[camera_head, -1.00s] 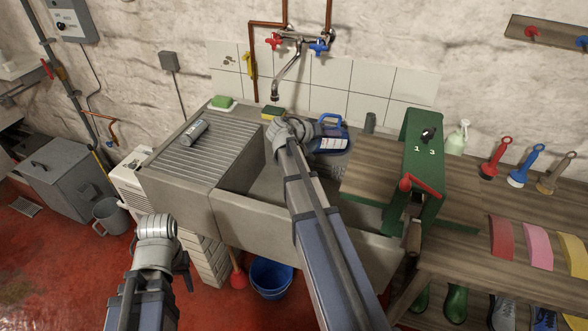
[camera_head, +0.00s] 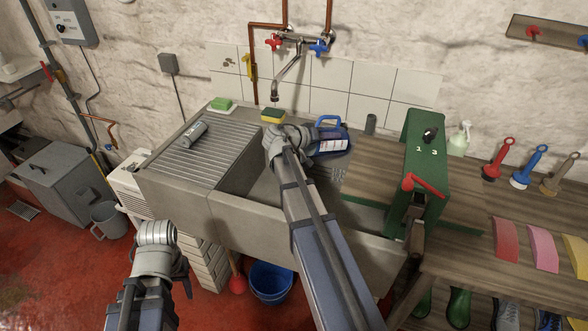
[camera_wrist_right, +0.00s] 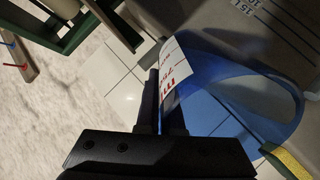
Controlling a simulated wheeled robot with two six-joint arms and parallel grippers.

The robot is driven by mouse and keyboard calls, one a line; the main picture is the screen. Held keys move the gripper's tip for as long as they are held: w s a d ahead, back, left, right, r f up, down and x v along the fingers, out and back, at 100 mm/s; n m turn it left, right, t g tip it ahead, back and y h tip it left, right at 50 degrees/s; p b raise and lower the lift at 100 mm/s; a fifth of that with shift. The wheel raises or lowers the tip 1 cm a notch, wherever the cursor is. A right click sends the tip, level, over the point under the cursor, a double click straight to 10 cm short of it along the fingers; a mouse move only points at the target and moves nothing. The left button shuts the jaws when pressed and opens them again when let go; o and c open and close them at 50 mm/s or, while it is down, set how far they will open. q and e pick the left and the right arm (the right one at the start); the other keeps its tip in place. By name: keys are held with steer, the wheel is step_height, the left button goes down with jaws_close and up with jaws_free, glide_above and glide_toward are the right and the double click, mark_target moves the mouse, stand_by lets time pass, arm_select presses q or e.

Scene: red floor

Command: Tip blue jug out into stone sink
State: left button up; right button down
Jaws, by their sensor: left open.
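The blue jug (camera_head: 332,145) has a white label and a loop handle. In the head view it is at the back right of the stone sink (camera_head: 260,224), above the basin. My right gripper (camera_head: 302,137) is at the jug's left side; its fingertips are partly hidden by the wrist. In the right wrist view the fingers of the right gripper (camera_wrist_right: 162,100) are close together on the jug (camera_wrist_right: 205,95), at the label's edge. The jug's mouth and contents cannot be made out. My left gripper (camera_head: 184,268) is open and empty, low in front of the sink's left side.
A tap (camera_head: 287,72) hangs over the back of the sink. A sponge (camera_head: 272,115), green soap (camera_head: 221,104) and a grey cylinder (camera_head: 193,132) lie on the sink's back edge and drainboard. A green clamp-like stand (camera_head: 424,150) is right of the basin. A blue bucket (camera_head: 271,281) stands below.

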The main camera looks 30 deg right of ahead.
steer(key=shift+a+h+b, duration=0.15)
steer(key=shift+h+b, duration=0.15)
steer(key=shift+b, duration=0.2)
steer(key=shift+s+a+r+h+b, duration=0.1)
steer(key=shift+a+r+h+b, duration=0.3)
steer(key=shift+a, duration=0.25)
steer(key=shift+s+a+r+h+b, duration=0.1)
steer(key=shift+a+r+h+b, duration=0.15)
steer(key=shift+a+h+b, duration=0.25)
stand_by(0.7)
steer(key=shift+a+r+h+b, duration=0.75)
steer(key=shift+a+h+b, duration=0.45)
steer(key=shift+b, duration=0.55)
